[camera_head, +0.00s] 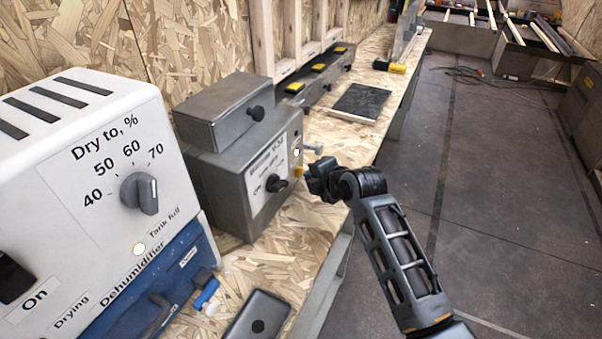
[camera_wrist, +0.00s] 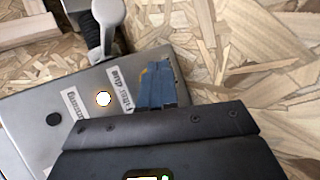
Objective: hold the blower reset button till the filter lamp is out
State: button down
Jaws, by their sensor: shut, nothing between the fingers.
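The blower is a grey metal box (camera_head: 225,185) on the bench, with a dark knob (camera_head: 277,184) on its labelled front. In the wrist view its panel (camera_wrist: 30,145) carries "Filter due" and "Running" labels. A lamp beside "Filter due" glows white (camera_wrist: 103,98); it also shows lit in the head view (camera_head: 297,152). A dark round spot (camera_wrist: 53,120) is beside "Running". My gripper (camera_head: 307,174) is shut and empty, its blue fingertips (camera_wrist: 155,84) at the panel's right end. A yellow bit shows at the tips; I cannot tell whether it is the reset button or whether they touch.
A white dehumidifier (camera_head: 120,170) with a blue lower part stands at the near left. A black slab (camera_head: 360,102) lies on the bench behind the blower. A dark flat device (camera_head: 258,318) lies in front. The floor to the right is clear nearby.

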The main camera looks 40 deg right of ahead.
jog(key=shift+w+a, duration=0.15)
jog(key=shift+w, duration=0.25)
dwell(1.0)
jog(key=shift+s, duration=0.1)
jog(key=shift+s+d, duration=0.35)
jog(key=shift+s, duration=0.45)
jog(key=shift+s+d+p, duration=0.15)
jog(key=shift+s+d, duration=0.15)
jog(key=shift+s, duration=0.5)
jog(key=shift+s+d+p, duration=0.1)
jog(key=shift+s+d, duration=0.15)
jog(key=shift+s, duration=0.5)
jog(key=shift+s+d+p, duration=0.15)
jog(key=shift+s+d, duration=0.15)
jog(key=shift+s, duration=0.5)
